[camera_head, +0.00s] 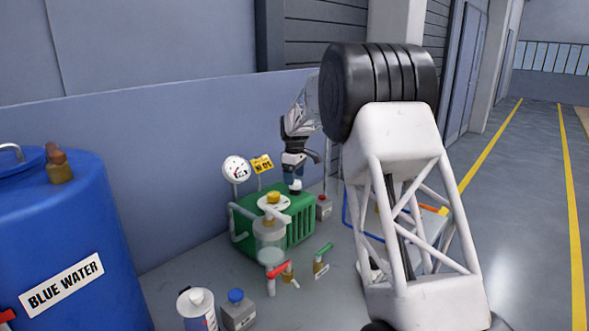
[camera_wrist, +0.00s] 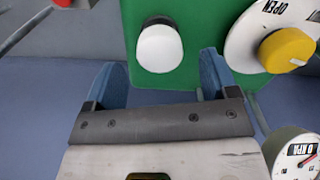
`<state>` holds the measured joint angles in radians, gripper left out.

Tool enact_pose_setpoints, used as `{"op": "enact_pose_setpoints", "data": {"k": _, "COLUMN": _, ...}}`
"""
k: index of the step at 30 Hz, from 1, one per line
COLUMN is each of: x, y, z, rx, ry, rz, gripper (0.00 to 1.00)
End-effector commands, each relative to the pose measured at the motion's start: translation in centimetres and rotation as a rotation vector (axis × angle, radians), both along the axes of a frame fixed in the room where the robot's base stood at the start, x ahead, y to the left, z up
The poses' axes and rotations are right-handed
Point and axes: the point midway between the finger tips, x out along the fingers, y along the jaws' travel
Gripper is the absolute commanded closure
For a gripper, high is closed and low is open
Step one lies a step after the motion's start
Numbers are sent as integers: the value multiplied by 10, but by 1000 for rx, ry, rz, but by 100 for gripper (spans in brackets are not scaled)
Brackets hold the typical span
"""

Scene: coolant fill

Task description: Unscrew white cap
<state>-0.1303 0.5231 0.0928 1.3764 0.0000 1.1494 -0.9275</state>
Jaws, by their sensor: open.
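The white cap (camera_wrist: 160,48) sits on a dark neck on the green machine (camera_wrist: 200,20) in the wrist view. In the head view the cap (camera_head: 295,187) is a small white shape on top of the green machine (camera_head: 290,228), just below my gripper (camera_head: 293,178). In the wrist view my gripper (camera_wrist: 158,85) is open, with its two blue fingers apart. The cap appears ahead of the gap between the fingers, with nothing held. I cannot tell whether a finger touches it.
A yellow knob (camera_wrist: 286,50) on a white dial is beside the cap. A blue barrel (camera_head: 70,240) is at left.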

Motion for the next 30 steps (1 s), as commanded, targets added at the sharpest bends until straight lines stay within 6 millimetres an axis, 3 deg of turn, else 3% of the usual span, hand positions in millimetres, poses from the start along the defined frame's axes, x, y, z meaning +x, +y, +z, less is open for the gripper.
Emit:
{"op": "enact_pose_setpoints", "data": {"k": 9, "x": 0, "y": 0, "z": -28, "rx": 0, "ry": 1, "rz": 0, "gripper": 20}}
{"op": "enact_pose_setpoints", "data": {"k": 21, "x": 0, "y": 0, "z": -32, "rx": 0, "ry": 0, "rz": 0, "gripper": 20}}
{"op": "enact_pose_setpoints", "data": {"k": 30, "x": 0, "y": 0, "z": -32, "rx": 0, "ry": 0, "rz": 0, "gripper": 65}}
